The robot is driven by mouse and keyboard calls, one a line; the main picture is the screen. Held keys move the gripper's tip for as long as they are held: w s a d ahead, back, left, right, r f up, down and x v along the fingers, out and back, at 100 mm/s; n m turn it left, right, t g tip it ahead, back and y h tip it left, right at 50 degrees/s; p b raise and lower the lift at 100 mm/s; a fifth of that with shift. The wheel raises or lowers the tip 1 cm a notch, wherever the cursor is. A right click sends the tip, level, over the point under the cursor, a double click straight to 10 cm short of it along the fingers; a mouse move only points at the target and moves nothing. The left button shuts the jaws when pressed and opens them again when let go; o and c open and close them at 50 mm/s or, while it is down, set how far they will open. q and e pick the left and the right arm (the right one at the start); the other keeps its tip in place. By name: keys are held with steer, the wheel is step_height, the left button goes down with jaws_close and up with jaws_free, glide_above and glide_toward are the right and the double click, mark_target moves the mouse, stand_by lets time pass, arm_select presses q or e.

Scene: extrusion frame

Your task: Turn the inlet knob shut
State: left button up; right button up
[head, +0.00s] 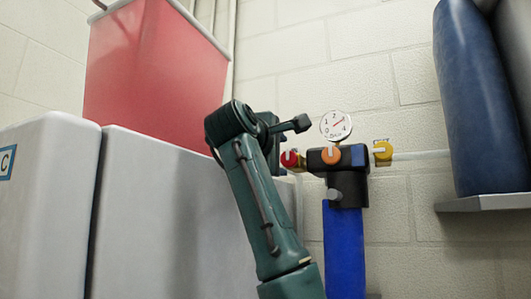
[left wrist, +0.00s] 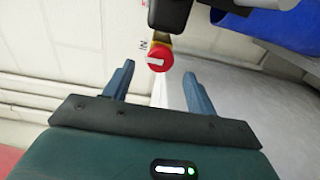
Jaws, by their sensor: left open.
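The inlet knob (left wrist: 160,57) is red with a white bar and has an "IN" label beside it in the left wrist view. The bar lies across the picture there, crosswise to the white pipe. In the head view the red knob (head: 290,158) is on the left side of the black valve block (head: 348,183). My left gripper (left wrist: 160,69) is open, one finger on each side of the knob's line. The knob appears just beyond the fingertips; I cannot tell any contact. In the head view my left arm partly hides the gripper. My right gripper is not in view.
Grey cabinets (head: 170,220) and a red bin (head: 155,65) stand left. A blue bottle (head: 480,100) stands on a shelf right.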

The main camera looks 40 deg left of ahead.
arm_select(q)
steer(key=b+v, duration=0.2)
steer(key=v, duration=0.7)
steer(key=shift+s+d+b, duration=0.15)
steer(key=shift+s+b, duration=0.2)
